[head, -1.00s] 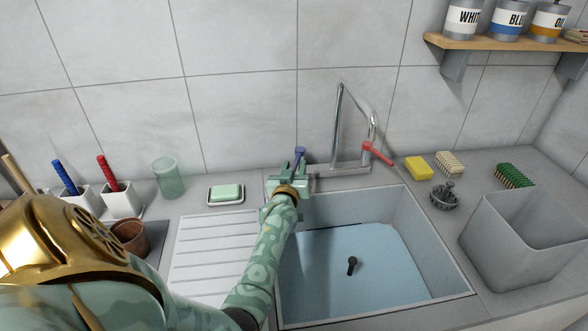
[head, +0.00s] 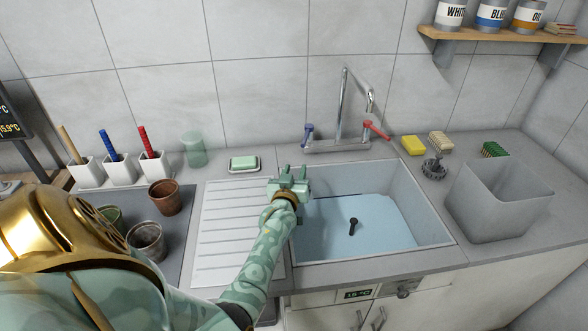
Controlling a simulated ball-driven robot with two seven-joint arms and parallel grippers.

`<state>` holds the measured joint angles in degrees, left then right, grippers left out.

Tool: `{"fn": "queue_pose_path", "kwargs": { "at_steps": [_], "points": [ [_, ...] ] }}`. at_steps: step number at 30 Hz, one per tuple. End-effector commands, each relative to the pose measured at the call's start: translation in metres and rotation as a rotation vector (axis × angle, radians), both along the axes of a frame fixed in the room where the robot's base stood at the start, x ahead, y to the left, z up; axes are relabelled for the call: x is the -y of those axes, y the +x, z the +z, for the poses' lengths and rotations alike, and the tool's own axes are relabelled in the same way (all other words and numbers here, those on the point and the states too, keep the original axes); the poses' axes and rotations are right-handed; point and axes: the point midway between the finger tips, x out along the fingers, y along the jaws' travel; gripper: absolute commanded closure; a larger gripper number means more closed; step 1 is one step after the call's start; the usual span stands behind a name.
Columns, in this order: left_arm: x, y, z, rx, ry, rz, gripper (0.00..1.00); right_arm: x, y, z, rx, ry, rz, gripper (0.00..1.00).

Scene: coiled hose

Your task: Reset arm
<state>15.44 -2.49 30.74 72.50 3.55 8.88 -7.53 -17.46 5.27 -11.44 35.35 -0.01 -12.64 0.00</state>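My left gripper (head: 290,176) is over the back left corner of the sink, with its two fingers pointing up towards the wall. The fingers stand apart with a gap between them, and nothing shows between them. The tap (head: 343,115) stands behind the sink, with a blue handle (head: 308,131) on its left and a red handle (head: 375,130) on its right. The gripper is in front of the blue handle and apart from it. My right gripper is not in view.
The sink (head: 441,240) holds bluish water with a dark plug-like piece (head: 353,226) in it. A green soap (head: 244,162) lies in a dish to the left. A grey bin (head: 500,205) stands to the right. Pots (head: 165,197) and a glass (head: 194,150) are at left.

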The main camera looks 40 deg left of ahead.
Motion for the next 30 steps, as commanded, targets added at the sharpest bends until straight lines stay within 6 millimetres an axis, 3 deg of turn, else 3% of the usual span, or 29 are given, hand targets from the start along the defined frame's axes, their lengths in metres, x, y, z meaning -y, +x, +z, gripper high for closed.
{"fn": "queue_pose_path", "kwargs": {
  "at_steps": [10,19,30],
  "points": [
    [0.000,0.000,0.000,0.000,0.000,-0.001,0.65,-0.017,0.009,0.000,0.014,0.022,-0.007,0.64],
    [0.000,0.000,0.002,0.001,0.001,-0.001,0.65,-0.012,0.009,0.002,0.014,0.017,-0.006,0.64],
    [0.000,0.000,0.075,0.022,0.000,0.000,0.65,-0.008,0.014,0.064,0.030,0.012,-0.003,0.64]
  ]
}}
